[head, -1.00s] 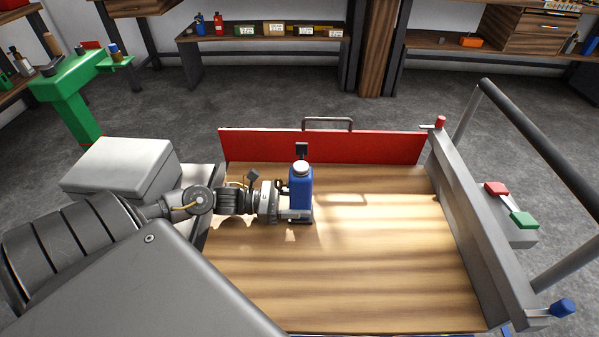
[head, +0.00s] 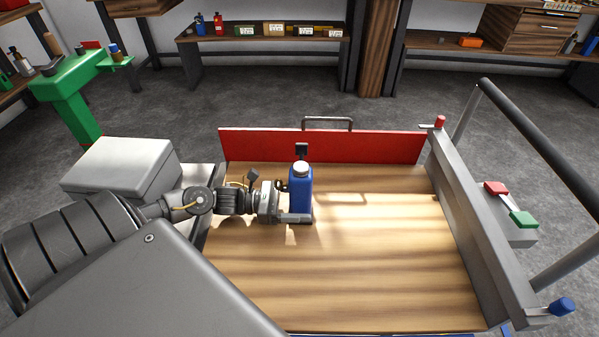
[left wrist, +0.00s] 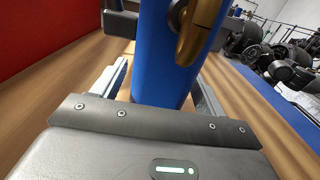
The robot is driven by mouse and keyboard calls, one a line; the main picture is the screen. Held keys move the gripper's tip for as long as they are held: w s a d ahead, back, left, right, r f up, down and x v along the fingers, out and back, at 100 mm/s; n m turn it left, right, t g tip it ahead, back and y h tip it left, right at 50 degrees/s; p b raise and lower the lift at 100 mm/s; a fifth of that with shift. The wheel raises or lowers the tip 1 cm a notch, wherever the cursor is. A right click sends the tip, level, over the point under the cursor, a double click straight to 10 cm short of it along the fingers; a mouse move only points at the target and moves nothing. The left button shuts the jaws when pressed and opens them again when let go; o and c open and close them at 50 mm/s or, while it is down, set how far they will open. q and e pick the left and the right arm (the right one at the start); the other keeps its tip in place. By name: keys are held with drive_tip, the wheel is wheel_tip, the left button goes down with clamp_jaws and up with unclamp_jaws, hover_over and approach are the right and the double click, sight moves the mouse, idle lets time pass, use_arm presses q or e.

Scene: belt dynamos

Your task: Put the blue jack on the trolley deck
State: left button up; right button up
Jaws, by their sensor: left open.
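The blue jack (head: 300,189) is a blue cylinder with a pale cap, standing upright on the wooden trolley deck (head: 370,270). It also shows in the left wrist view (left wrist: 160,55), with a brass-coloured fitting on its side. My left gripper (head: 293,217) is open, low on the jack, with one finger on either side of it. In the left wrist view the fingers (left wrist: 163,88) flank the jack's base. The far fingertips are partly hidden behind the jack. My right gripper is not in view.
A red board (head: 360,147) borders the deck's far side. A grey side rail (head: 480,230) with red, green and blue handles runs along the right, beside a dark push bar (head: 540,140). A grey box (head: 122,168) stands left. The deck's right and front are clear.

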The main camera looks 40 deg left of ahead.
use_arm(q)
drive_tip(key=v, duration=0.6)
drive_tip(key=shift+s+a, duration=0.45)
drive_tip(key=shift+a, duration=0.15)
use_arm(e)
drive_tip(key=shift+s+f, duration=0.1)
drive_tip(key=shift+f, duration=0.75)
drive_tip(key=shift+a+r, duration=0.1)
